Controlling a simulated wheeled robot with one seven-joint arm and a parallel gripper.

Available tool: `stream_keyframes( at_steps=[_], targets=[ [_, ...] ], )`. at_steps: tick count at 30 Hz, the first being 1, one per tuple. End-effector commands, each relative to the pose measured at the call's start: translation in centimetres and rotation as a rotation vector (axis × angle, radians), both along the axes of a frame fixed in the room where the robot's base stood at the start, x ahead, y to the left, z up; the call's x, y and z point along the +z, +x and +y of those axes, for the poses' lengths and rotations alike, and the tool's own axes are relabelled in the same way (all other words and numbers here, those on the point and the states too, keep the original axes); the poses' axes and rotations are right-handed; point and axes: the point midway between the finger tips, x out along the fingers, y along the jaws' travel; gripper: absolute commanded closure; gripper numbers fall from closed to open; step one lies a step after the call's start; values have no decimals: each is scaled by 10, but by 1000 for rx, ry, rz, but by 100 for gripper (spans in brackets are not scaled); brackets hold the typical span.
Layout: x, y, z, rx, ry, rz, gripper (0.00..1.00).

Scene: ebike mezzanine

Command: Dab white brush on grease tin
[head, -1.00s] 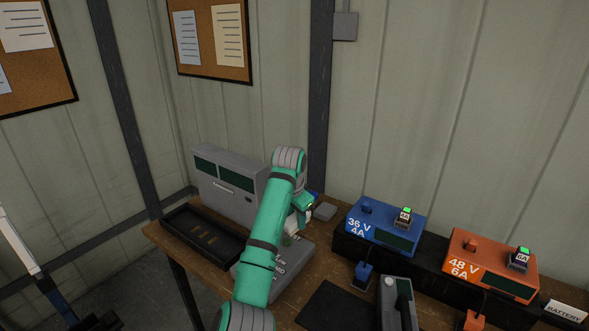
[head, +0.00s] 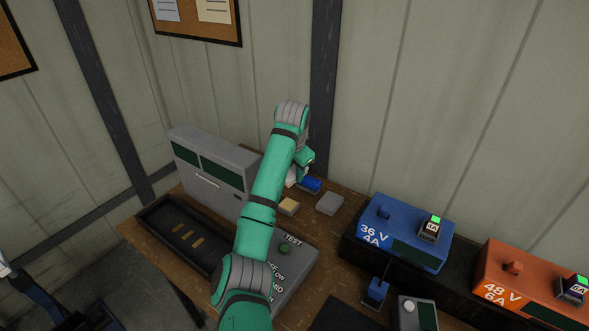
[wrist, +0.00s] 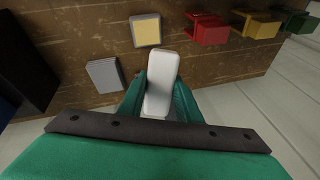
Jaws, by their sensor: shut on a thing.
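My gripper (wrist: 157,105) is shut on a white, rounded block-like piece, which I take for the white brush (wrist: 162,78). In the head view the gripper is largely hidden behind my arm, with a little of the white brush (head: 292,176) showing. A square tin with a pale yellow top and grey rim, which looks like the grease tin (wrist: 146,31), sits on the bench. In the wrist view it lies just beyond the brush's tip, to the upper left, apart from it in the picture. The grease tin (head: 289,205) also shows right beside my arm in the head view.
A grey flat block (head: 329,202) lies right of the tin. A blue bin (head: 310,184) is beside my gripper. Red (wrist: 207,29), yellow (wrist: 257,24) and green (wrist: 296,20) bins stand in a row. A grey tester (head: 292,275), black tray (head: 160,215) and blue charger (head: 400,230) stand around.

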Motion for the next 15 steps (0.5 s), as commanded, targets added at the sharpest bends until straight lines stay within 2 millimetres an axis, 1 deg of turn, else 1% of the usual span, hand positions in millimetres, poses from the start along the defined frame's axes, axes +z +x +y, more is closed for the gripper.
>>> stream_keyframes(
  at_steps=[5, 8, 11, 15],
  targets=[
    [1, -1, 0, -1, 1, -1, 98],
    [-2, -1, 0, -1, 1, -1, 98],
    [-7, -1, 0, -1, 1, -1, 98],
    [-19, -1, 0, -1, 0, 1, 98]
  ],
)
